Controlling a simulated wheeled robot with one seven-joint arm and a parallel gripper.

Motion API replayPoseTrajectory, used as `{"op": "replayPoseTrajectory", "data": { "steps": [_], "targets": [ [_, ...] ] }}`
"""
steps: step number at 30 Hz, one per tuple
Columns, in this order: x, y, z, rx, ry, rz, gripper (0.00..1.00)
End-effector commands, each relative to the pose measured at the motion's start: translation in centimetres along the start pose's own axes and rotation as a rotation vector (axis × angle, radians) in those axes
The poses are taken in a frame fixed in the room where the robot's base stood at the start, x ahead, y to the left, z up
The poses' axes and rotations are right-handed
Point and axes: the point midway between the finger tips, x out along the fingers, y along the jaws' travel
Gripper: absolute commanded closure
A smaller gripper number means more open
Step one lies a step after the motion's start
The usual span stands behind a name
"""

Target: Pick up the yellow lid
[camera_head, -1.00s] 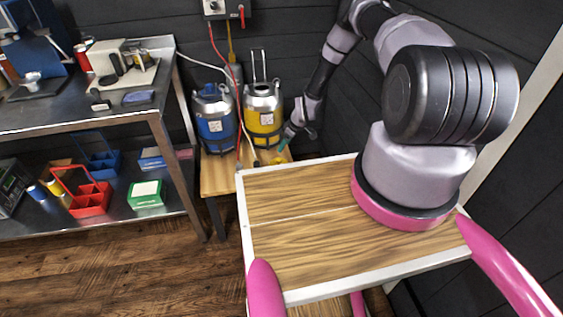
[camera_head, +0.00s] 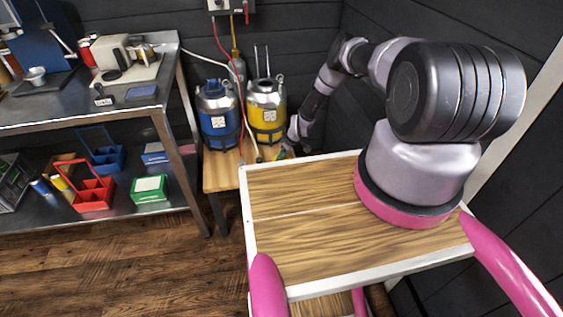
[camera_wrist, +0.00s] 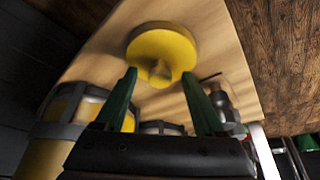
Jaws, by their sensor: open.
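The yellow lid (camera_wrist: 161,50) lies on a small wooden bench in the wrist view, a round disc with a knob facing my gripper. My gripper (camera_wrist: 161,98) is open, its two green fingers apart and pointing at the lid, with the knob just beyond and between the fingertips. I see no contact between fingers and lid. In the head view my gripper (camera_head: 284,153) is small, low over the bench beside the yellow keg, and the lid is mostly hidden or too small to make out there.
A yellow keg (camera_head: 266,109) and a blue keg (camera_head: 217,117) stand on the bench (camera_head: 224,176). Red and white hoses hang in front of them. A metal shelf (camera_head: 90,117) with several caddies and boxes is at left. A dark wall is close behind my arm.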

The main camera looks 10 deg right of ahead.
Motion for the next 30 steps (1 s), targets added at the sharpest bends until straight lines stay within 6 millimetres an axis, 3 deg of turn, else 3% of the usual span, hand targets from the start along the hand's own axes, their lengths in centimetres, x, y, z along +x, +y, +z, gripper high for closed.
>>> {"op": "replayPoseTrajectory", "data": {
  "steps": [6, 8, 12, 23, 30],
  "targets": [
    [0.1, 0.0, 0.0, 0.001, 0.000, 0.000, 0.29],
    [0.1, 0.0, 0.0, 0.001, 0.000, 0.000, 0.48],
    [0.1, 0.0, 0.0, 0.001, 0.000, 0.000, 1.00],
    [-0.1, 0.1, -0.1, 0.001, 0.001, 0.001, 1.00],
    [-2.0, 0.1, -1.0, 0.000, 0.001, 0.000, 1.00]
  ]
}}
